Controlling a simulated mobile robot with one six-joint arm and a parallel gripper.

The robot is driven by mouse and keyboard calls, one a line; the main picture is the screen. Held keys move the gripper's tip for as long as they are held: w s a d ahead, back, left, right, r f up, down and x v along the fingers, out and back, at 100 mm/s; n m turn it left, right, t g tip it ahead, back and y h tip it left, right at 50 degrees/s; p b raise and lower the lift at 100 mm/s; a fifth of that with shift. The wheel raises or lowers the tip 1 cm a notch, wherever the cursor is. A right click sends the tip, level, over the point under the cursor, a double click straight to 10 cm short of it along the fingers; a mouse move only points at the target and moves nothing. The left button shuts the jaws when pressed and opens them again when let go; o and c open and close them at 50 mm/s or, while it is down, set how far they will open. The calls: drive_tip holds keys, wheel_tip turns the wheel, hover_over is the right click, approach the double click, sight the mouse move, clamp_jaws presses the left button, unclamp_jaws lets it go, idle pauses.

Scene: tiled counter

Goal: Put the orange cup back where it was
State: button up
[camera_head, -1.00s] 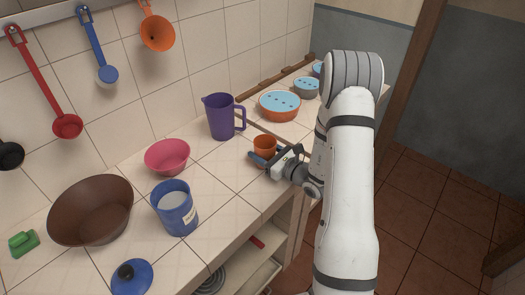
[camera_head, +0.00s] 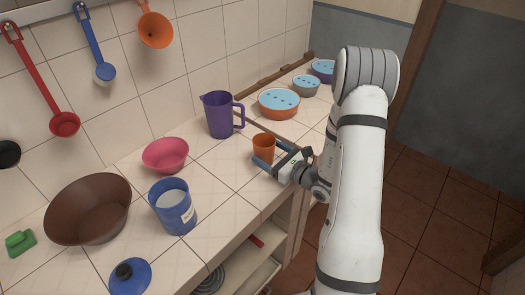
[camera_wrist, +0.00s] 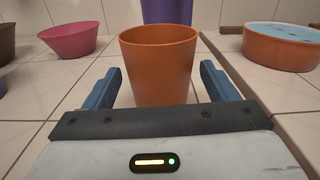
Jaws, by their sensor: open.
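The orange cup (camera_head: 264,146) stands upright on the tiled counter near its front edge, to the right of the purple jug (camera_head: 220,114). In the wrist view the cup (camera_wrist: 159,62) is straight ahead, and its lower part sits beyond or between the fingertips. My gripper (camera_head: 264,164) is open, with one blue finger on each side of the cup's near side. The wrist view shows a gap between each finger and the cup (camera_wrist: 158,88). The cup's base is partly hidden by the gripper body.
An orange bowl with a blue lid (camera_head: 279,103) stands behind to the right, with more lidded bowls beyond. A pink bowl (camera_head: 166,154), a blue canister (camera_head: 173,208) and a brown bowl (camera_head: 88,211) stand to the left. Bare tiles lie between the cup and the canister.

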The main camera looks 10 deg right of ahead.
drive_tip(key=b+v, duration=0.1)
drive_tip(key=v, duration=0.7)
drive_tip(key=shift+s+d, duration=0.15)
drive_tip(key=shift+s, duration=0.05)
drive_tip(key=s+a+r+n+g+y, duration=0.1)
drive_tip(key=s+a+r+n+g, duration=0.3)
drive_tip(key=s+a+n+g, duration=0.35)
drive_tip(key=s+a+r+n+g, duration=0.3)
drive_tip(key=s+a+n+g, duration=0.35)
drive_tip(key=n, duration=0.25)
drive_tip(key=s+d+r+n+t+h, duration=0.2)
drive_tip(key=s+d+r+n+h, duration=0.3)
drive_tip(key=n+h, duration=0.6)
drive_tip(key=shift+s+d+r+n+h, duration=0.25)
drive_tip(key=shift+d+r+n, duration=0.3)
drive_tip(key=shift+d, duration=0.65)
drive_tip(key=shift+c, duration=0.6)
